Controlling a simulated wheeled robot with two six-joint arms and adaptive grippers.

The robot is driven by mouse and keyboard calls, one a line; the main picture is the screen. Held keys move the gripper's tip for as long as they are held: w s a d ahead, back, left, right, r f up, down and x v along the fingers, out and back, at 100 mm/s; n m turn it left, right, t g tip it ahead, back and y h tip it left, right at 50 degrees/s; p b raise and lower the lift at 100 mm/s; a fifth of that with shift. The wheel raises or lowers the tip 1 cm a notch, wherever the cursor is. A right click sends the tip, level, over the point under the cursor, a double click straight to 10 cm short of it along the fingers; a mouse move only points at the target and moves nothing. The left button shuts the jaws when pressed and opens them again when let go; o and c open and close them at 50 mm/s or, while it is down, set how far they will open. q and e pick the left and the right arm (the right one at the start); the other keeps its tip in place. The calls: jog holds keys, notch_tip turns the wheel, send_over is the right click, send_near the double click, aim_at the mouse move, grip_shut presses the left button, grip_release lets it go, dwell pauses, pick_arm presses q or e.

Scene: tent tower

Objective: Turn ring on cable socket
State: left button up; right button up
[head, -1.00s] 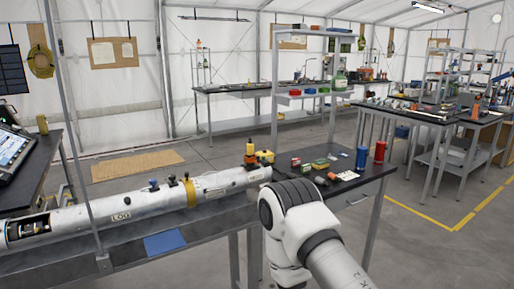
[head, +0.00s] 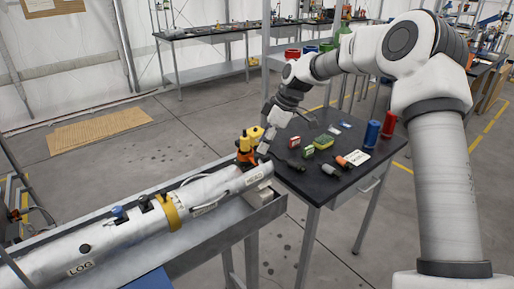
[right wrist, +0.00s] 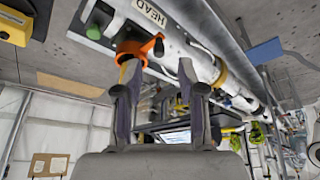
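A long white tube (head: 140,225) with a HEAD label (right wrist: 152,12) lies in a grey trough. Near its HEAD end an orange ring (right wrist: 140,47) sits around a socket, with a dark opening and something yellow at it. In the head view this is a small orange and yellow cluster (head: 246,150). My right gripper (head: 266,144) is beside that end. In the right wrist view its two fingers (right wrist: 160,75) are spread apart with nothing between them. The left fingertip overlaps the ring's lower edge; I cannot tell if they touch. My left gripper is out of view.
A yellow band (head: 171,211) circles the tube. Open floor lies behind the trough.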

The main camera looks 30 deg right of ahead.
aim_at(249, 155)
jog(key=x, duration=0.5)
jog(key=shift+w+d+f+p, duration=0.1)
jog(key=shift+d+p, duration=0.05)
jog(key=shift+p, duration=0.15)
grip_shut()
